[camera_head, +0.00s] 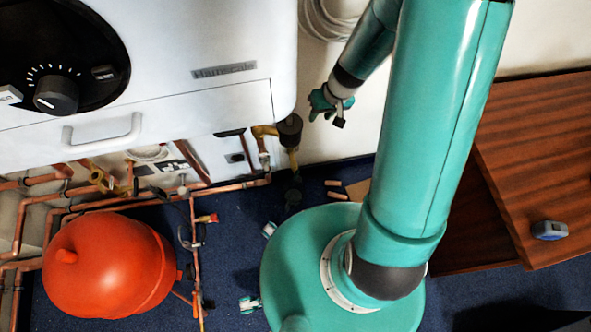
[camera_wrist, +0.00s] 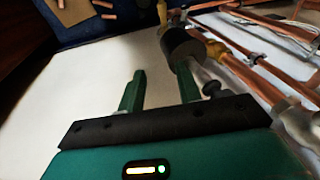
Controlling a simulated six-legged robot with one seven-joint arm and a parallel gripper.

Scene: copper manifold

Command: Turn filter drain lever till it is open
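A dark cylindrical body, which looks like the filter (camera_head: 289,130), hangs on brass fittings at the lower right corner of the white boiler. It also shows in the wrist view (camera_wrist: 183,48), just beyond my right finger. A dark, blurred part (camera_head: 293,190) hangs below it. I cannot tell which part is the drain lever. A small dark knob (camera_wrist: 212,89) on a pale stem shows right of my right finger. My gripper (camera_head: 330,103) is right of the filter, apart from it in the head view. In the wrist view my gripper (camera_wrist: 160,71) is open, with nothing between its fingers.
The white boiler (camera_head: 235,95) fills the upper left. A red tank (camera_head: 105,265) stands lower left. A wooden cabinet (camera_head: 535,150) is at right, with a blue object (camera_head: 549,230) on it.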

